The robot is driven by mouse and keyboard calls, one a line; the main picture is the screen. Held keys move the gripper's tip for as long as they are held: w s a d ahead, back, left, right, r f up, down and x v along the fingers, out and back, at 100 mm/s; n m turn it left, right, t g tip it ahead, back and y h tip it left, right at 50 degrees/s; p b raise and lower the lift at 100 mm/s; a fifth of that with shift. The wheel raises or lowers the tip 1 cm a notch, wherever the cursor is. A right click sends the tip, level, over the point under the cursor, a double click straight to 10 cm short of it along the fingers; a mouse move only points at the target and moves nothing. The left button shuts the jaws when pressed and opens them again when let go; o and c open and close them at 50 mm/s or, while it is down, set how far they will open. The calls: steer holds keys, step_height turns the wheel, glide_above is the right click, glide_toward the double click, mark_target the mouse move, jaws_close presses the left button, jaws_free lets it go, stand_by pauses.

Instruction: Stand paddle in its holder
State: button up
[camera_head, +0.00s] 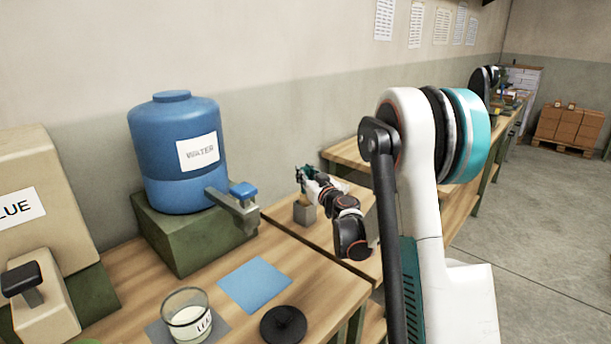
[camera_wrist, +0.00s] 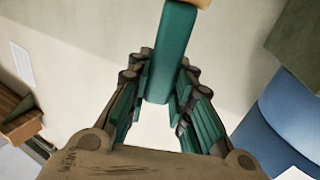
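The paddle (camera_wrist: 174,45) shows in the wrist view as a teal bar with a tan part at the top edge of the picture. My gripper (camera_wrist: 167,70) has a finger close against each side of the teal bar and appears shut on it. In the head view my gripper (camera_head: 305,174) is small, at the far part of the tables. The holder, a small grey block (camera_head: 305,215), stands just below it. A tan part of the paddle (camera_head: 306,200) shows at the block's top. I cannot tell how deep it sits. The holder is not seen in the wrist view.
A blue water tank (camera_head: 172,180) on a green stand (camera_head: 190,236) is left of the holder. A glass beaker (camera_head: 187,318), a blue sheet (camera_head: 254,284) and a black disc (camera_head: 283,325) are on the near table. My arm hides part of the right side.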

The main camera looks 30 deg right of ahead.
steer(key=o, duration=0.4)
steer(key=shift+c, duration=0.2)
steer(key=shift+r, duration=0.15)
steer(key=s+p, duration=0.2)
steer(key=s, duration=1)
steer(key=shift+a+p, duration=0.25)
steer(key=shift+p, duration=0.05)
